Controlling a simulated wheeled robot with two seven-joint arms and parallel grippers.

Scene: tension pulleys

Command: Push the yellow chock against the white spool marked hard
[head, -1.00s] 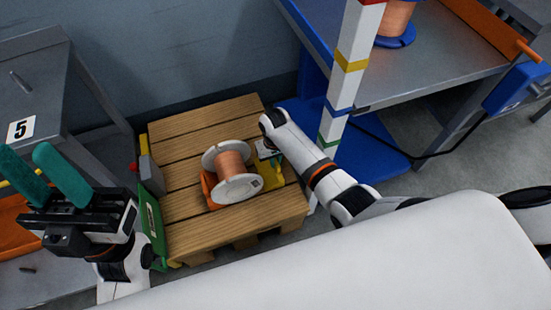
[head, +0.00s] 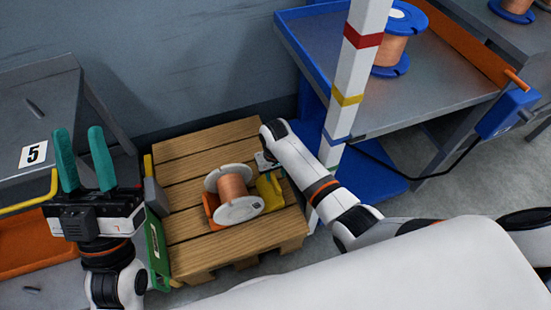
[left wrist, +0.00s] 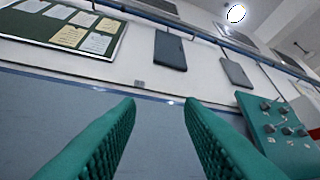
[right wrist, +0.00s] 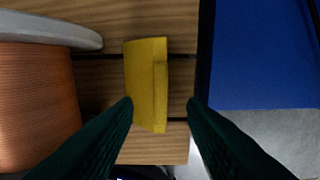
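The white-flanged spool of copper wire (head: 232,188) lies on its side on the wooden pallet (head: 195,145); no "hard" marking is readable. The yellow chock (head: 272,198) sits on the slats right of the spool. In the right wrist view the chock (right wrist: 146,80) shows a narrow gap from the spool's flange (right wrist: 55,30) and copper winding (right wrist: 35,105). My right gripper (right wrist: 160,104) is open above the chock's near end; contact cannot be told. In the head view its fingers are mostly hidden by my arm. My left gripper (head: 82,160) is open, empty and raised, left of the pallet.
An orange chock (head: 209,203) is at the spool's left side. A striped post (head: 345,100) and a blue-framed table (head: 420,95) stand right of the pallet. A green panel (head: 157,245) and grey table (head: 35,110) are at left. Bare slats lie behind the spool.

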